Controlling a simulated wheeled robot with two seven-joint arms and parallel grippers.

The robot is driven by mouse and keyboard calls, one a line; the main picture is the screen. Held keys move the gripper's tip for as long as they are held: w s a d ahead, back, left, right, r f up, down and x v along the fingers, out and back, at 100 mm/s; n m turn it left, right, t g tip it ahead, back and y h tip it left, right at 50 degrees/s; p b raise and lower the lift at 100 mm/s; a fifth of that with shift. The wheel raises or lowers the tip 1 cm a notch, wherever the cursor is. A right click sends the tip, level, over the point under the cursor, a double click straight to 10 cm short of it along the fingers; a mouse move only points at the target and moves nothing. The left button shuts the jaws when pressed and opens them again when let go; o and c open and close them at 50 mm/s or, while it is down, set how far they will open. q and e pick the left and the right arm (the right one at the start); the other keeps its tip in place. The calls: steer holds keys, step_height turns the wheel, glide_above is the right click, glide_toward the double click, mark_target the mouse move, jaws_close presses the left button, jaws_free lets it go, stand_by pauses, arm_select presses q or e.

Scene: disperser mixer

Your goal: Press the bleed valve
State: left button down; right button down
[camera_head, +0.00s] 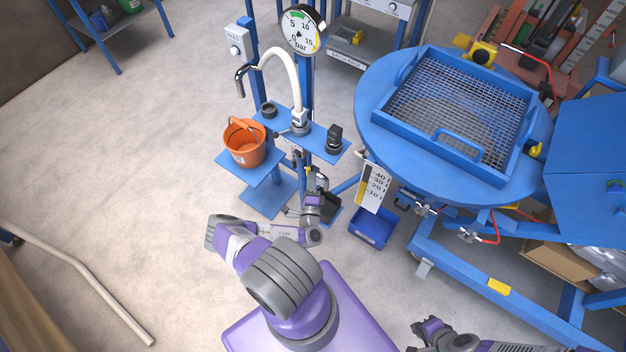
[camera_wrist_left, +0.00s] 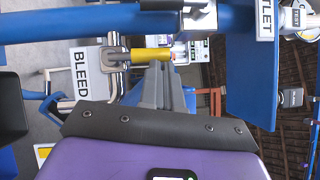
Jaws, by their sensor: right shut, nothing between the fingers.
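The bleed valve shows in the left wrist view as a metal fitting with a yellow lever (camera_wrist_left: 152,55), beside a white BLEED label (camera_wrist_left: 82,72). My left gripper (camera_wrist_left: 160,68) has its grey fingers together, with their tips just below the yellow lever; I cannot tell whether they touch it. In the head view my left gripper (camera_head: 316,182) is low in front of the blue stand (camera_head: 268,195), and the valve there is too small and covered to make out. My right gripper (camera_head: 428,328) is shut and empty at the bottom edge.
An orange bucket (camera_head: 244,143) stands on the stand's shelf, below a white curved hose (camera_head: 293,78) and a pressure gauge (camera_head: 302,30). A round blue table (camera_head: 375,120) with a mesh tray is at right. A blue bin (camera_head: 372,228) sits beneath it.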

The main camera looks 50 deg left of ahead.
arm_select(q)
steer(key=shift+a+r, duration=0.15)
steer(key=shift+r, duration=0.05)
stand_by(0.4)
steer(key=s+d+p, duration=0.2)
steer(key=s+d, duration=0.3)
steer(key=d, duration=0.7)
steer(key=shift+s+f, duration=0.15)
steer(key=shift+s, duration=0.15)
